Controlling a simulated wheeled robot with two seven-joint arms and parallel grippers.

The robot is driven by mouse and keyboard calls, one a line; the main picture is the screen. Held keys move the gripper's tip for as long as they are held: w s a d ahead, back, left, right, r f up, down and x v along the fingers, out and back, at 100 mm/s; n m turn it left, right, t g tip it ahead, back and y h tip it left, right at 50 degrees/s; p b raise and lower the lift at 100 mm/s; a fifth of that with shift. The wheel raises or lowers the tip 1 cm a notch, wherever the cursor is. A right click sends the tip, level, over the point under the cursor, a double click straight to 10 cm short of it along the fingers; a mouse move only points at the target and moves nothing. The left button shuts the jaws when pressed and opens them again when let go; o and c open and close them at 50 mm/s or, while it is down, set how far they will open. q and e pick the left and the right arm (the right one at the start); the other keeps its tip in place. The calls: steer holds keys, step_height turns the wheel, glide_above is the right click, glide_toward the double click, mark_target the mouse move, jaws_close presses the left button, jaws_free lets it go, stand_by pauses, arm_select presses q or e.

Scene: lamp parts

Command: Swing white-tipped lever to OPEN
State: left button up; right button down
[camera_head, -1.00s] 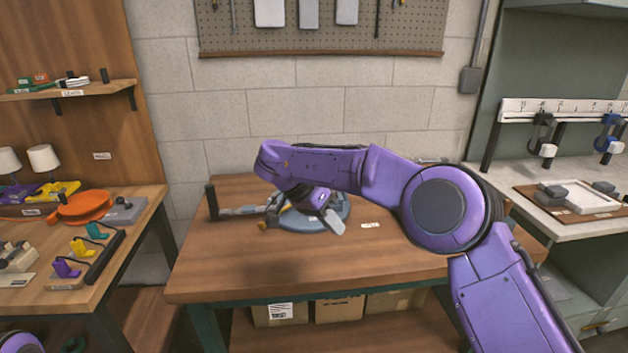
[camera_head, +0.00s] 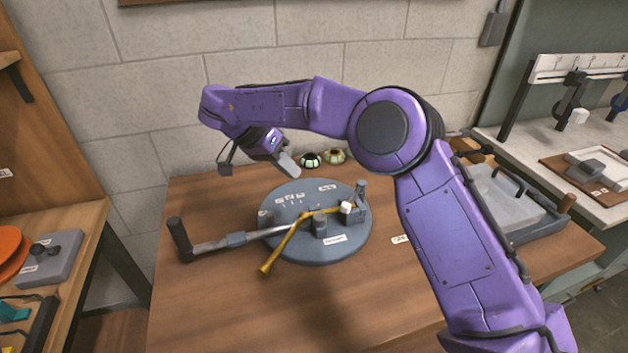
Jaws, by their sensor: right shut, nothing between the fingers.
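A round blue-grey disc base (camera_head: 345,248) lies on the wooden table, with small labels too small to read. A white tip (camera_head: 346,207) shows on its right side, by grey posts. A bent yellow bar (camera_head: 284,247) crosses the disc and sticks out over its front left edge; I cannot tell whether it joins the white tip. A grey metal bar with a black upright handle (camera_head: 180,240) reaches out to the left. My right gripper (camera_head: 287,165) is shut and empty, above and behind the disc, apart from the white tip. My left gripper is not in view.
Two small round green-and-pale objects (camera_head: 311,160) sit at the table's back. A grey tray-like fixture (camera_head: 512,200) stands at the right behind my right arm. The table's front (camera_head: 230,310) is clear. A brick wall is close behind.

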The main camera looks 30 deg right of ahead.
mark_target(354, 197)
steer(key=x, duration=1)
steer(key=shift+s+d+r, duration=0.1)
steer(key=shift+s+d, duration=0.1)
steer(key=shift+s, duration=0.05)
steer(key=shift+s+d+r+p, duration=0.1)
steer(key=shift+s+d, duration=0.2)
steer(key=shift+s, duration=0.3)
steer(key=shift+s+d+p, duration=0.15)
steer(key=shift+s+d, duration=0.15)
steer(key=shift+s, duration=0.25)
steer(key=shift+s+d+r+p, duration=0.1)
steer(key=shift+s+d, duration=0.25)
steer(key=shift+s, duration=0.25)
steer(key=shift+f, duration=0.1)
steer(key=shift+w, duration=0.15)
